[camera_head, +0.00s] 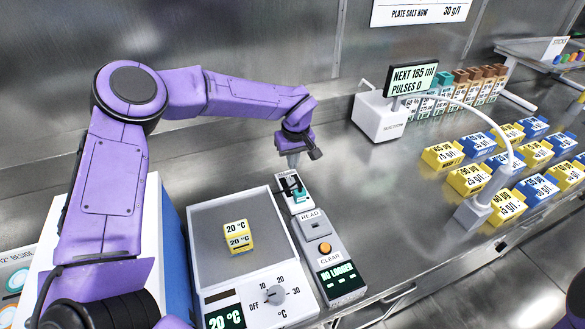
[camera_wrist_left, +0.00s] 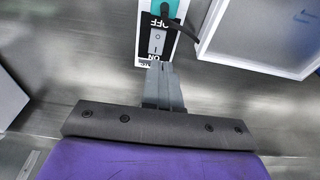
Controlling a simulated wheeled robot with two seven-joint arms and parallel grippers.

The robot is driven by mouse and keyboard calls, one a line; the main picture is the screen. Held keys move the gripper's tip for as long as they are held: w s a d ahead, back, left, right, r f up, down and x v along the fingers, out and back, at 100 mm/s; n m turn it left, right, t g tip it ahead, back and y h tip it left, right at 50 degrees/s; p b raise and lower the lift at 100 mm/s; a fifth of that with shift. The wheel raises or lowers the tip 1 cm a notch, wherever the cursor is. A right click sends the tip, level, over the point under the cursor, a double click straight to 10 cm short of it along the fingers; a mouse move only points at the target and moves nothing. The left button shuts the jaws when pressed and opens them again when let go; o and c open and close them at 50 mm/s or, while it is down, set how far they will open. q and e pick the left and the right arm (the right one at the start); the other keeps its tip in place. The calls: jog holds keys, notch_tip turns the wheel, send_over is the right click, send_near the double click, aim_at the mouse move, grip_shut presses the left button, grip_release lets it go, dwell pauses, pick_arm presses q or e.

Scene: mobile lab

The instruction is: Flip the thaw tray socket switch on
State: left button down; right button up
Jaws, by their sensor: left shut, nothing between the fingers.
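The socket (camera_head: 305,207) is a small white unit with a black face at the back right of the thaw tray (camera_head: 215,272). The left wrist view shows its rocker switch (camera_wrist_left: 157,41) between OFF and ON labels, with a teal plug and dark cord at the OFF end. I cannot tell which way the rocker is tipped. My left gripper (camera_head: 293,166) is shut and empty above the socket's far end. In the left wrist view its fingertips (camera_wrist_left: 160,66) overlap the ON end; contact is unclear. My right gripper is not in view.
The tray holds a yellow 20 °C block (camera_head: 238,237) and has a dial (camera_head: 275,295). A white dispenser (camera_head: 380,117) and several yellow and blue boxes (camera_head: 468,180) stand further right. Bare bench lies between.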

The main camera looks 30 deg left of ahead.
aim_at(291, 179)
pick_arm(q)
jog(key=r, duration=0.3)
jog(key=d+r, duration=0.1)
jog(key=r, duration=0.1)
jog(key=shift+s+r, duration=0.25)
jog(key=shift+r, duration=0.05)
jog(key=w+p, duration=0.1)
jog(key=p, duration=0.2)
jog(key=shift+w+a+f, duration=0.1)
jog(key=shift+a, duration=0.3)
jog(key=f+p, duration=0.1)
jog(key=f, duration=0.3)
jog(key=w+a+f+p, duration=0.1)
jog(key=f+p, duration=0.1)
jog(key=f, duration=0.3)
jog(key=a+f+p, duration=0.1)
jog(key=f, duration=0.3)
jog(key=shift+w+f, duration=0.35)
